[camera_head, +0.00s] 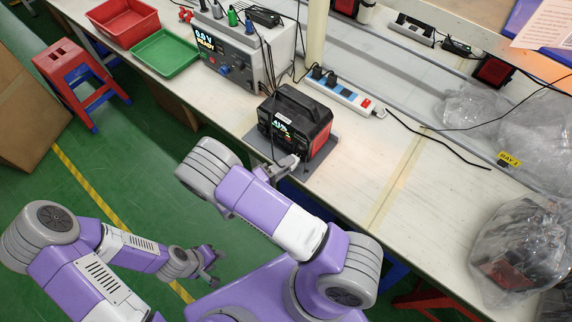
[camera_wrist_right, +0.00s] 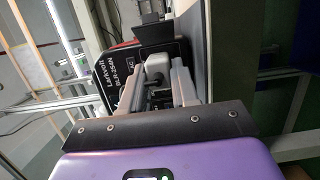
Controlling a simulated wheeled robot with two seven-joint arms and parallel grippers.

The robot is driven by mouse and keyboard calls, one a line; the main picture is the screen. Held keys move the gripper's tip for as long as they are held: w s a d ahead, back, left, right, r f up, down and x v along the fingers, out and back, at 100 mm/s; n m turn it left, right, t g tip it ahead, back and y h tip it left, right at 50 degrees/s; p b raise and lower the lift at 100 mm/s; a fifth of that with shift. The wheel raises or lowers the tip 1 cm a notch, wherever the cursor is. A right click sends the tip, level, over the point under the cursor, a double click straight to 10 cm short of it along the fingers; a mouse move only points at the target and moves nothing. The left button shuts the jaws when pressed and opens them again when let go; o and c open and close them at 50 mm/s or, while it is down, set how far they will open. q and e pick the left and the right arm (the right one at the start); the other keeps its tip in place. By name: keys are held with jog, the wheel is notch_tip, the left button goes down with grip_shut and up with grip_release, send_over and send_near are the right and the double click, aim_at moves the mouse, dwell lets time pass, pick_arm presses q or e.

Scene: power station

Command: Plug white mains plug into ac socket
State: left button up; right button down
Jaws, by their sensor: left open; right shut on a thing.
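The black and red power station (camera_head: 295,122) stands on a grey mat (camera_head: 322,152) at the front edge of the bench, its lit display facing my arms. My right gripper (camera_head: 284,166) is at the lower front of the power station. In the right wrist view, the right gripper (camera_wrist_right: 158,90) is shut on the white mains plug (camera_wrist_right: 157,66), which is right against the dark front panel (camera_wrist_right: 128,72). I cannot tell whether its pins are in the ac socket, as the plug and fingers hide it. My left gripper (camera_head: 211,260) is open and empty, low over the green floor.
A grey test unit (camera_head: 240,58) with a display stands left of the power station. A white power strip (camera_head: 345,97) lies behind it. Red (camera_head: 118,18) and green (camera_head: 164,55) trays are at the left. Bagged items (camera_head: 520,245) sit at the right. The bench between is mostly clear.

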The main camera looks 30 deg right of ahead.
jog(key=shift+w+d, duration=0.1)
jog(key=shift+d, duration=0.1)
jog(key=shift+w+d, duration=0.1)
jog(key=shift+d, duration=0.2)
jog(key=shift+w+d, duration=0.1)
jog(key=shift+d, duration=0.15)
dwell(0.8)
jog(key=c, duration=0.8)
grip_release()
jog(key=a, duration=0.5)
jog(key=s+a, duration=0.1)
jog(key=a, duration=0.1)
jog(key=shift+a, duration=0.3)
